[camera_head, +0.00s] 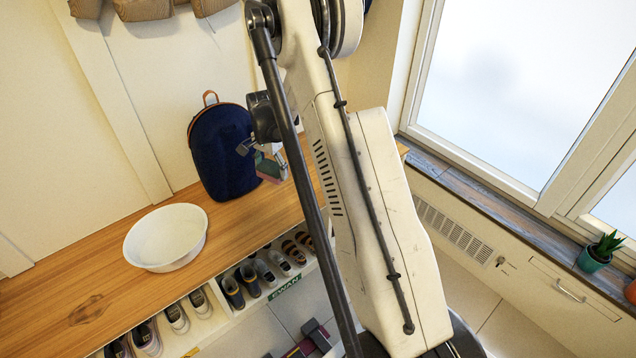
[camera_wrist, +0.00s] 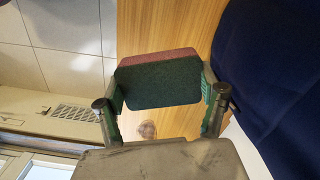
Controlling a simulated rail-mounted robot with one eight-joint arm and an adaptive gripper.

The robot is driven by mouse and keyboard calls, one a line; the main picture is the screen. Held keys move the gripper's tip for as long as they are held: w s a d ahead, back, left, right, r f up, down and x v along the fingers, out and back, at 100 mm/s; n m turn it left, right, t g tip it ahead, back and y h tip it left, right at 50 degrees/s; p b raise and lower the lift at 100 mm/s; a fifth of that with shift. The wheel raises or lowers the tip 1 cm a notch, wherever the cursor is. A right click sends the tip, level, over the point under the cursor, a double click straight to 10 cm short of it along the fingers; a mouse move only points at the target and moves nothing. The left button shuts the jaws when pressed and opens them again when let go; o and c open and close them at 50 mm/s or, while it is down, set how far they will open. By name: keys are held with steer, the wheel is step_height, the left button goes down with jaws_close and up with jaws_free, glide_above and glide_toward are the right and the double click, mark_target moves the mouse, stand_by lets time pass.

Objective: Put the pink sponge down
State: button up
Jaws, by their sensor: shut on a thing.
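The pink sponge (camera_head: 269,169) has a dark green face and is held in my gripper (camera_head: 262,150), in front of the navy backpack in the head view. In the wrist view the sponge (camera_wrist: 160,83) shows its green side, with a pink strip along the far edge. My gripper (camera_wrist: 163,100) is shut on it, one finger at each end. Wooden bench top (camera_wrist: 185,30) shows beyond the sponge. I cannot tell how high the sponge is above the bench.
The navy backpack (camera_head: 220,155) stands on the wooden bench (camera_head: 85,270), close beside the gripper; it fills the right of the wrist view (camera_wrist: 285,75). A white bowl (camera_head: 166,238) sits further left. Shoes (camera_head: 232,291) fill cubbies below.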

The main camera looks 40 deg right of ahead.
steer(key=d+f+m, duration=0.1)
steer(key=d+f, duration=0.2)
steer(key=d, duration=0.3)
steer(key=s+d+f+m+b, duration=0.1)
steer(key=d+f, duration=0.3)
steer(key=d, duration=0.2)
steer(key=s+d+f+m, duration=0.1)
steer(key=d+f+m, duration=0.1)
steer(key=d+f, duration=0.2)
steer(key=shift+s+d+f+b, duration=0.1)
steer(key=shift+d+b, duration=0.25)
steer(key=shift+d, duration=0.75)
steer(key=shift+f+b, duration=0.6)
steer(key=shift+f, duration=1.35)
steer(key=shift+f, duration=0.1)
steer(key=shift+f, duration=0.1)
steer(key=o, duration=1.2)
steer(key=shift+r, duration=0.2)
